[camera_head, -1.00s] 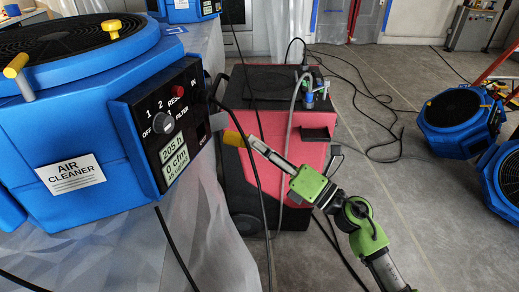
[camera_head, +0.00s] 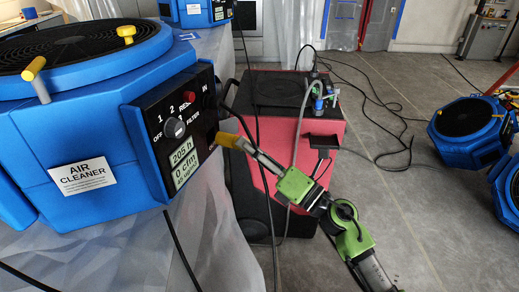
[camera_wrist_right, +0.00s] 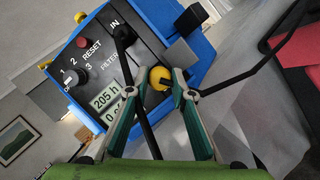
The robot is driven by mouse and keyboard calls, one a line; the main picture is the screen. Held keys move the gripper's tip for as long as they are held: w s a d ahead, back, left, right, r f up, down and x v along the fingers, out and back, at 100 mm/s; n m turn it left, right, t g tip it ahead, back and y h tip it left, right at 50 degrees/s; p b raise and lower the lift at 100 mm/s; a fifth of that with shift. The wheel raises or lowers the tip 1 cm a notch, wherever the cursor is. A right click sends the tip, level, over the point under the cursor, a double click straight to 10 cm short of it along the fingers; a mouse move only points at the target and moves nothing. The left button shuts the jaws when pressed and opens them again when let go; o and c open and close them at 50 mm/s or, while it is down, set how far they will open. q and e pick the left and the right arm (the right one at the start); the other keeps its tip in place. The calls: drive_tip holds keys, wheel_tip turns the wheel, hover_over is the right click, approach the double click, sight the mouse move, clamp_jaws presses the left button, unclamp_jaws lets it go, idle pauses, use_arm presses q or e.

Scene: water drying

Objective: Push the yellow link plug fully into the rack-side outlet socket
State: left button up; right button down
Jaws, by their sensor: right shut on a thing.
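The yellow plug (camera_head: 228,141) is held at the lower right edge of the black control panel (camera_head: 186,128) on the blue air cleaner (camera_head: 88,150). My right gripper (camera_head: 243,148) is shut on it, with its arm coming from the lower right. In the right wrist view the round yellow plug end (camera_wrist_right: 160,78) sits between the fingertips of my right gripper (camera_wrist_right: 157,92). A dark square block (camera_wrist_right: 182,54) stands on the panel just beyond the plug. The outlet opening is hidden, so I cannot tell whether the plug is in it. My left gripper is not in view.
A black cord plug (camera_wrist_right: 123,36) sits at the IN mark, and its cord hangs across the right wrist view. A red and black machine (camera_head: 283,110) with hoses stands behind my right arm. Blue units (camera_head: 466,130) and cables lie on the floor at right.

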sight(227, 143)
drive_tip(key=shift+w+a, duration=0.15)
drive_tip(key=shift+a, duration=0.25)
drive_tip(key=shift+w+a, duration=0.35)
drive_tip(key=shift+a, duration=0.45)
drive_tip(key=shift+w+a, duration=0.4)
drive_tip(key=shift+a, duration=0.4)
drive_tip(key=shift+w+a, duration=0.35)
drive_tip(key=shift+a, duration=0.45)
idle(1.2)
drive_tip(key=c, duration=1.7)
unclamp_jaws()
drive_tip(key=v, duration=1.2)
drive_tip(key=shift+r, duration=0.1)
